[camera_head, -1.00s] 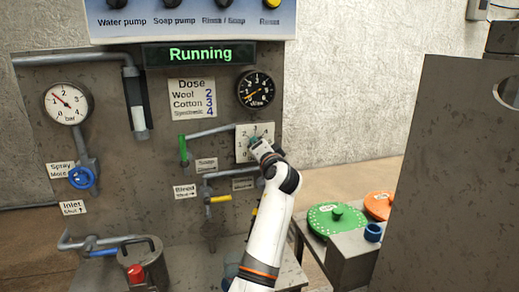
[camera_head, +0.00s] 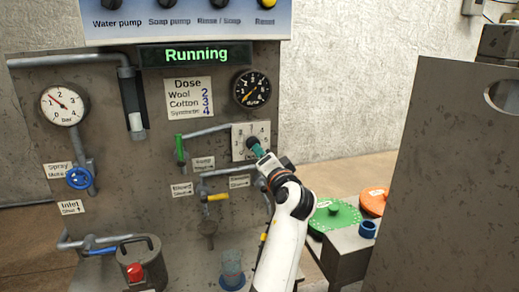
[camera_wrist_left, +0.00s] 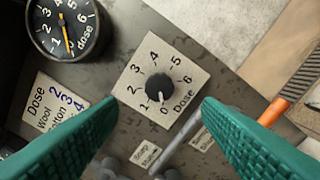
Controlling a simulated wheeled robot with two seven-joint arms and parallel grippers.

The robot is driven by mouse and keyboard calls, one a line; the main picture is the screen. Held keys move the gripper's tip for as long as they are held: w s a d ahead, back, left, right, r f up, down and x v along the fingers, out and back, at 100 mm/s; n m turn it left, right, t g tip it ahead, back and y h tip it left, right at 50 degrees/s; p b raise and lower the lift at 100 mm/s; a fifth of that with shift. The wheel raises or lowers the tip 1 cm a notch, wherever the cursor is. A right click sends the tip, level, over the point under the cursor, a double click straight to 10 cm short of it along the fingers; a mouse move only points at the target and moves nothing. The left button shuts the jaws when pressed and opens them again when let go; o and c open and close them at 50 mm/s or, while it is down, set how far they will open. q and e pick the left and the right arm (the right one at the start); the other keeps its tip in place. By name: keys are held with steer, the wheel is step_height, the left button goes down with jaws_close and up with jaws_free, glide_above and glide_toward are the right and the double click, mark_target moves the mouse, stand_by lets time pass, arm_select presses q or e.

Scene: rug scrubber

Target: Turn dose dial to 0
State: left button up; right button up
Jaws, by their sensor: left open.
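The dose dial is a round black knob (camera_wrist_left: 159,88) on a pale square plate (camera_wrist_left: 133,72) numbered 0 to 6. In the left wrist view a small white mark on the knob appears to point at the 0. My left gripper (camera_head: 254,146) is open, its green fingers (camera_wrist_left: 160,125) spread on either side of the view, apart from the knob. In the head view the fingers partly hide the dial plate (camera_head: 240,141). The round black dose gauge (camera_head: 252,89) has a yellow needle pointing to the lower left, near the low end. My right gripper is not in view.
A display (camera_head: 197,56) reads "Running". Pipes with a green-handled valve (camera_head: 180,147) and a yellow-handled valve (camera_head: 217,197) sit left of the dial. A large grey panel (camera_head: 445,170) stands at the right. Green (camera_head: 335,217) and orange discs (camera_head: 374,200) lie on a low bench.

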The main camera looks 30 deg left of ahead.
arm_select(q)
steer(key=shift+v, duration=1.65)
